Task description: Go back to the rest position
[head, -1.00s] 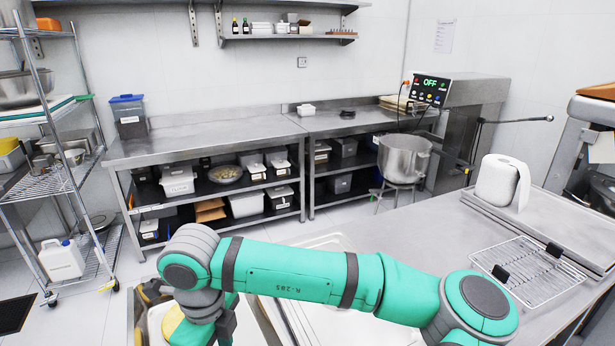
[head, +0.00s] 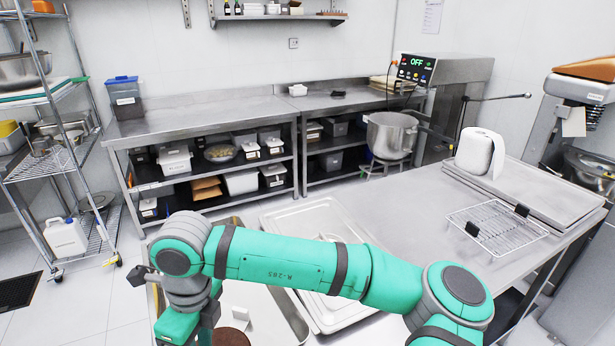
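My green arm stretches across the bottom of the head view, with its elbow at the lower right and its wrist at the lower left. The wrist bends down out of the picture, and my gripper's fingertips do not show, so I cannot see whether it holds anything. The planetary mixer (head: 461,90) stands at the back right. Its panel (head: 415,69) reads OFF in green. A steel mixing bowl (head: 391,137) sits below and in front of the panel, apart from my arm.
A steel table (head: 405,208) lies beyond my arm, bearing a wire rack (head: 498,229), a paper roll (head: 479,153) and a white tray (head: 318,218). A back counter (head: 205,118) runs along the wall. A wire shelf (head: 62,158) stands at left. The floor (head: 100,305) shows clear at lower left.

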